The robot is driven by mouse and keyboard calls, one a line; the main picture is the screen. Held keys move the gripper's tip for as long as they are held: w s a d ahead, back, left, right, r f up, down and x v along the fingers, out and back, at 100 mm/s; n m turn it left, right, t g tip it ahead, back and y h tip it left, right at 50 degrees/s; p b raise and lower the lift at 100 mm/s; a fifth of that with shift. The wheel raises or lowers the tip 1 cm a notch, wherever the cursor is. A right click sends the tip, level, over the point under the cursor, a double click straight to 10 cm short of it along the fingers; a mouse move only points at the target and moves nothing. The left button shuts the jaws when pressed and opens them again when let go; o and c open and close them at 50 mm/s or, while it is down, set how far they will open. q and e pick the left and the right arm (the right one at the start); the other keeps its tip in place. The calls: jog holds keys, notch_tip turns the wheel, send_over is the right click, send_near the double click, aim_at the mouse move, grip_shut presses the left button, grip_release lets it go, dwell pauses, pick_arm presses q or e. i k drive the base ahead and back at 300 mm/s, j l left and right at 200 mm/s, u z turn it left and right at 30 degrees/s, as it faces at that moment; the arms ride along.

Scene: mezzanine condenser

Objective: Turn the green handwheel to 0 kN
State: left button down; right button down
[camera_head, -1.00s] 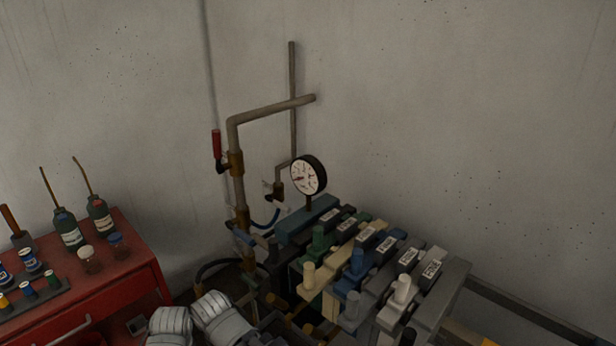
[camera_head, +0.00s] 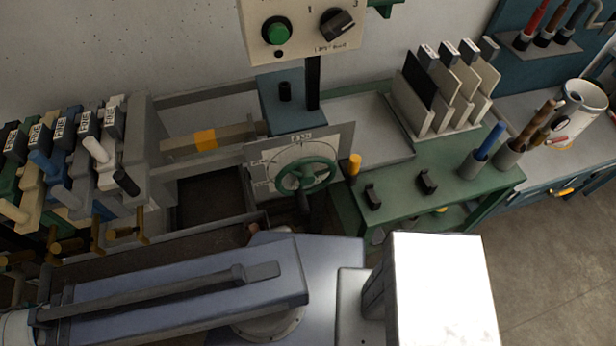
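The green handwheel (camera_head: 305,177) stands upright in the middle of the head view, on a shaft in front of a pale scale plate (camera_head: 262,177). The plate carries a curved scale with small marks, which are too small to read. I cannot tell which value the wheel is set to. Neither of my grippers shows in the view, and nothing is seen touching the wheel.
A control box (camera_head: 305,25) with a green button and black knob stands above the wheel. A yellow-topped handle (camera_head: 354,166) is close to its right. A green bench (camera_head: 455,190) holds a plate rack (camera_head: 445,90). A filter press (camera_head: 75,165) with labelled plates stands left.

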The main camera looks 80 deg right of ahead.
aim_at(304, 175)
jog(key=k+z, duration=0.2)
jog(key=z, duration=4.45)
jog(key=k+j, duration=0.15)
jog(key=k, duration=0.25)
jog(key=k+j, duration=0.15)
jog(key=k, duration=0.3)
jog(key=k+j, duration=0.15)
jog(key=k, duration=0.25)
